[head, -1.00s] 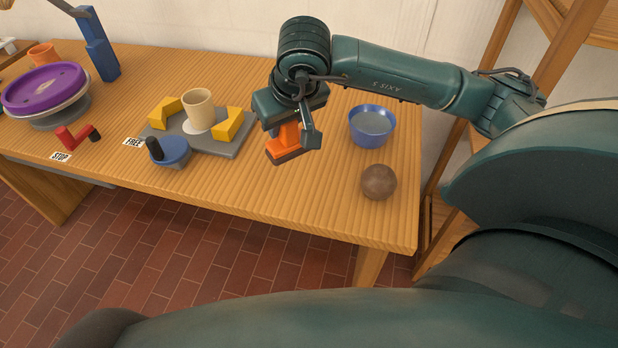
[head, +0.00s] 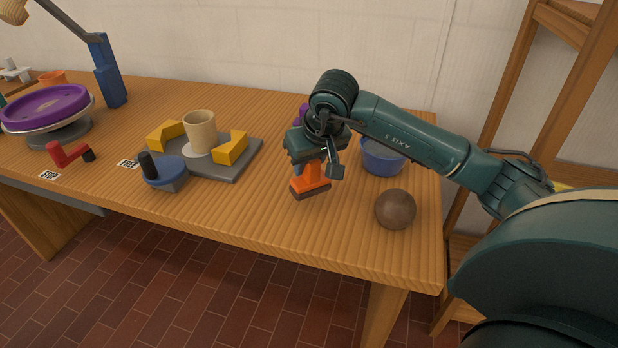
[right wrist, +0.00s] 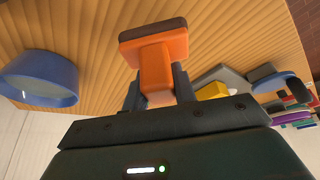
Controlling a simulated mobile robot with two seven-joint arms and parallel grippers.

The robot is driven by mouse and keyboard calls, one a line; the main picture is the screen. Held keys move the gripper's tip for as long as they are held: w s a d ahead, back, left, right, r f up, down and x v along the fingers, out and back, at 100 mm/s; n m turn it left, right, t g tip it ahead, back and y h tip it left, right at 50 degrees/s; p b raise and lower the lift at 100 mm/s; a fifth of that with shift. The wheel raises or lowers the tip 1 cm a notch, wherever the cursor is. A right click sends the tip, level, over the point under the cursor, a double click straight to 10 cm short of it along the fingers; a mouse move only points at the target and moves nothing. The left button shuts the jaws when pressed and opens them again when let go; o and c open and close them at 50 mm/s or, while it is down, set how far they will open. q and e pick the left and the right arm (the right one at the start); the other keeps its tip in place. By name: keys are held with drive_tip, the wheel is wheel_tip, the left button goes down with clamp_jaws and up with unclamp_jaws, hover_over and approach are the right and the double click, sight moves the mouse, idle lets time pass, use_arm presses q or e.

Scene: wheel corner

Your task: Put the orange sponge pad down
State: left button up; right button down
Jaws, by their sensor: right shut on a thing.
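The orange sponge pad (head: 311,180) has an orange handle and a dark brown sponge face. My right gripper (head: 318,166) is shut on its handle, with the dark face downward, over the front right part of the table. In the right wrist view the pad (right wrist: 155,62) sits between the two fingers (right wrist: 157,90). I cannot tell whether its dark face touches the wood or hangs just above it. My left gripper is not in view.
A blue bowl (head: 382,158) and a brown ball (head: 395,209) are close on the right. A grey board (head: 240,165) with yellow blocks and a beige cup (head: 200,132) is on the left. A purple thing (head: 300,112) is partly hidden behind my gripper. Bare wood lies between.

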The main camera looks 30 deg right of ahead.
sight(309, 176)
wheel_tip(309, 176, down, 3)
drive_tip(key=shift+f, duration=0.15)
drive_tip(key=shift+b, duration=0.3)
drive_tip(key=shift+f, duration=0.15)
drive_tip(key=c, duration=1.1)
unclamp_jaws()
